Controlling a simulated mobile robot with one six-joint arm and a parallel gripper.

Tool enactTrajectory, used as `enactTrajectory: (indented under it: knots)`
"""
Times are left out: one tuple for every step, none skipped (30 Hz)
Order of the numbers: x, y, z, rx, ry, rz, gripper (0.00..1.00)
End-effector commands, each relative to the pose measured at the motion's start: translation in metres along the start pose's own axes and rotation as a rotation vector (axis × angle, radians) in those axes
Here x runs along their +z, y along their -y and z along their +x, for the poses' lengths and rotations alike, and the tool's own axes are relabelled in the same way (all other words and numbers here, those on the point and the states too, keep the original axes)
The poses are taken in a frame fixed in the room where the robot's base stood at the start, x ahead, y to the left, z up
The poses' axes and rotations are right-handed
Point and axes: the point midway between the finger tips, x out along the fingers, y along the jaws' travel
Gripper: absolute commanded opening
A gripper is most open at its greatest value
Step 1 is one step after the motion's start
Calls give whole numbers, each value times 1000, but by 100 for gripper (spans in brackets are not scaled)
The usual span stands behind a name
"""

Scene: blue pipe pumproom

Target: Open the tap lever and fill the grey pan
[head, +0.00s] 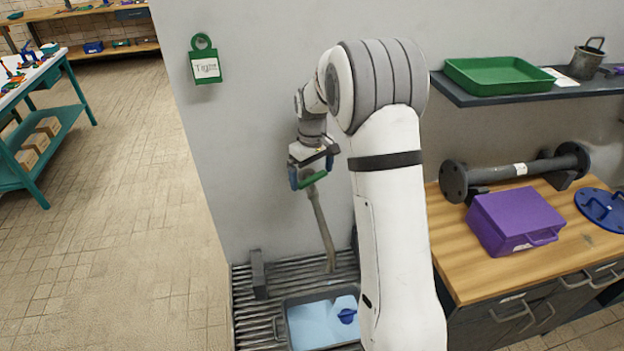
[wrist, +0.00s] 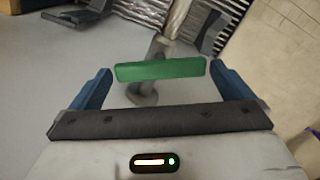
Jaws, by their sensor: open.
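The green tap lever (head: 312,179) sits at the top of a slim grey tap pipe (head: 322,225) by the wall. My gripper (head: 314,176) is open at the lever. In the wrist view the green lever bar (wrist: 160,69) lies crosswise between the two blue fingers, with small gaps at both ends. The grey pan (head: 282,322) stands on the slatted grate below and is partly hidden by my arm. Light blue, water-like content shows inside it, with a dark blue object (head: 347,316) in it. I cannot tell whether water is running.
A wooden bench (head: 455,259) at right bears a purple case (head: 514,218) and a dark flanged pipe (head: 515,172). A shelf above holds a green tray (head: 498,75) and a bucket (head: 587,61). The tiled floor at left is clear.

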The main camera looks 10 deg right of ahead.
Motion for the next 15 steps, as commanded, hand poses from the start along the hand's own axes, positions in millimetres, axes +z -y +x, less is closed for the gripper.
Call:
enactTrajectory:
  knots:
    - [0,0,-8,2,-3,0,100]
    - [-1,0,-14,2,-4,0,100]
    - [-1,0,-21,2,-4,0,100]
    - [-1,0,-26,2,-4,0,100]
    - [0,0,-31,1,-3,0,100]
    - [0,0,-37,2,-3,0,100]
    - [0,0,-41,1,-2,0,100]
    - [-1,0,-44,1,-2,0,100]
    - [0,0,-48,1,-1,-1,100]
    - [0,0,-50,0,0,-1,100]
    - [0,0,-52,0,0,-1,100]
    - [0,0,-54,0,0,-1,100]
    - [0,0,-54,0,0,-1,100]
    - [0,0,-55,0,0,-1,100]
    - [0,0,-56,0,0,-1,100]
